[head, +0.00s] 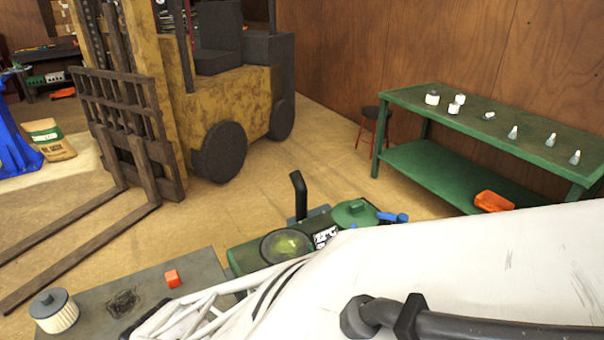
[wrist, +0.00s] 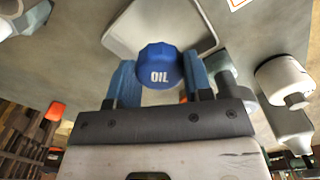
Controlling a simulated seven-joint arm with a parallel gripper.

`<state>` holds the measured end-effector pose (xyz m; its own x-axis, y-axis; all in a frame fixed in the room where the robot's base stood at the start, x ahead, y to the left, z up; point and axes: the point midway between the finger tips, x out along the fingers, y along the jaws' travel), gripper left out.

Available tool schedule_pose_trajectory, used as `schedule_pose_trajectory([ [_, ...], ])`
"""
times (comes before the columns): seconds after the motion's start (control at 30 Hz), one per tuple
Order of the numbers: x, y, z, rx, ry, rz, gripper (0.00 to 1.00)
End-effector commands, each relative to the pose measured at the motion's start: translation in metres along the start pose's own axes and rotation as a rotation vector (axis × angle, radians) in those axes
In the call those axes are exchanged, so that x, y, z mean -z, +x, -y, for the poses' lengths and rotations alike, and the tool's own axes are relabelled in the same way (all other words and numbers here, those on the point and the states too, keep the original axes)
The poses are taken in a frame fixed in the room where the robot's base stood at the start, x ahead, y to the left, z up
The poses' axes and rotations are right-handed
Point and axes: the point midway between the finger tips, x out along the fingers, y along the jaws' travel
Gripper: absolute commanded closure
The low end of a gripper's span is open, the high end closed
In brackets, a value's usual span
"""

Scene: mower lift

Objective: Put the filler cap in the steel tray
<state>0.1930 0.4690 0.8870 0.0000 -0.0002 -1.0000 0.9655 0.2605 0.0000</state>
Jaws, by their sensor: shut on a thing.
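The filler cap (wrist: 158,65) is blue with a ribbed edge and the word OIL on its face, in the wrist view. My gripper (wrist: 158,77) has its two blue fingers shut on the cap's sides. In the head view my white arm covers the lower right, and neither gripper, cap nor tray can be made out.
In the wrist view a white cylindrical part (wrist: 284,80) stands right of the fingers, and an orange block (wrist: 54,111) shows at left. In the head view a grey bench (head: 195,275) carries a filter (head: 54,311) and an orange cube (head: 172,278), beside a green mower (head: 255,257).

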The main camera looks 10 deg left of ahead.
Motion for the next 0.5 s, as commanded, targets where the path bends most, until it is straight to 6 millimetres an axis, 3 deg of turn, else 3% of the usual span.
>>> schedule_pose_trajectory([
  [0.3, 0.0, 0.001, 0.0, 0.0, 0.0, 0.0, 0.78],
  [0.5, -0.001, 0.018, 0.0, 0.001, 0.0, 0.002, 0.78],
])
